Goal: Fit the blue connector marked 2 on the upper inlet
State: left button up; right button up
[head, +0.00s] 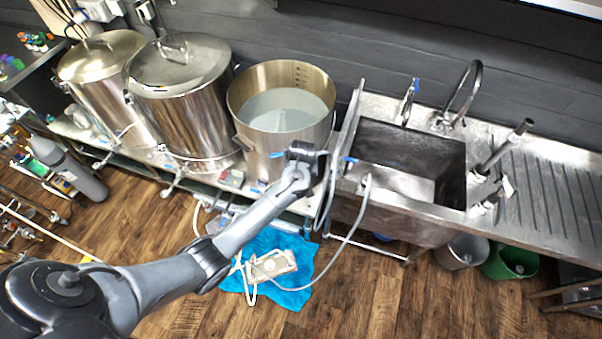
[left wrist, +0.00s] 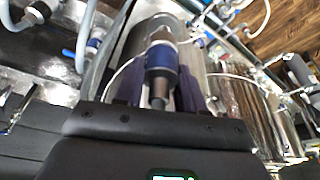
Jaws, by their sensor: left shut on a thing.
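My left gripper (head: 308,153) is in front of the right side of the open pot, beside the sink. In the left wrist view its fingers (left wrist: 160,98) are shut on a grey connector with a blue band (left wrist: 162,58), held in the air. No number can be read on it. Another blue-banded fitting (left wrist: 92,46) with a hose shows left of it, apart from it. A plate-like metal unit (head: 272,265) with hoses lies on a blue cloth (head: 300,245) on the floor. I cannot make out the upper inlet. My right gripper is not in view.
The open pot (head: 243,112) holds pale liquid. Two lidded steel pots (head: 185,110) stand to its left. A steel sink (head: 400,150) with a tap (head: 465,100) is at the right. A loose hose (head: 350,230) runs from the sink toward the cloth.

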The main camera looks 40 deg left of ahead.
pick_arm(q)
jog(key=shift+f+b, duration=0.6)
jog(key=shift+f, duration=0.6)
jog(key=o, duration=1.2)
jog(key=shift+o, duration=0.2)
